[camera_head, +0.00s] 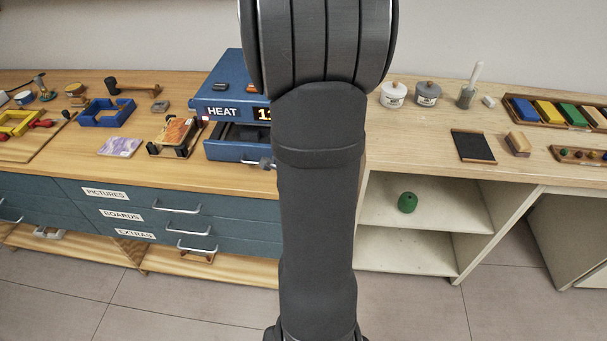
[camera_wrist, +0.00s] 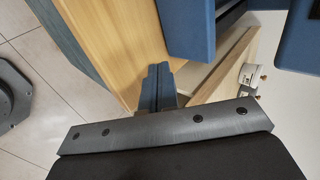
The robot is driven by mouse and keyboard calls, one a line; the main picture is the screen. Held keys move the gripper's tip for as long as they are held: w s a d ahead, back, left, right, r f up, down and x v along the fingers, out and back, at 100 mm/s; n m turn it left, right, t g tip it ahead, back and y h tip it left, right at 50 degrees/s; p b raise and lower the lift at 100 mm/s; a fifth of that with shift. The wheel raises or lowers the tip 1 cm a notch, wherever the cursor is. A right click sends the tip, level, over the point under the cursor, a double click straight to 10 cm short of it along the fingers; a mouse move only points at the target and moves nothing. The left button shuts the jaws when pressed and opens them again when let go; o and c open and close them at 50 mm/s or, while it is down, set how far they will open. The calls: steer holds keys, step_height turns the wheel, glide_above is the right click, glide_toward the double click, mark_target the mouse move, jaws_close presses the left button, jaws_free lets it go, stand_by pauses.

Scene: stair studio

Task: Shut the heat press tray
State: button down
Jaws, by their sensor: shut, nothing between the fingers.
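The blue heat press (camera_head: 222,92) stands on the wooden counter and shows "HEAT" and a lit readout, partly covered by my arm. Its blue tray (camera_head: 228,151) sticks out at the front below, with a dark inside and a metal handle (camera_head: 262,163) at its right visible end. The right part of the tray is hidden behind my arm. In the wrist view, my gripper (camera_wrist: 158,70) is shut and empty, its fingertips over the counter edge. A blue block, apparently the tray (camera_wrist: 187,30), is just beyond and right of the fingertips; I cannot tell whether they touch.
White jar (camera_head: 393,95) and grey jar (camera_head: 427,94) stand to the right. Drawers with handles (camera_head: 177,208) are below the counter.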

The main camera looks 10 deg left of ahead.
steer(key=v, duration=0.9)
steer(key=shift+r, duration=0.2)
steer(key=shift+s, duration=0.1)
stand_by(0.5)
steer(key=shift+x, duration=4.8)
steer(key=shift+s+r, duration=0.1)
steer(key=shift+r, duration=0.05)
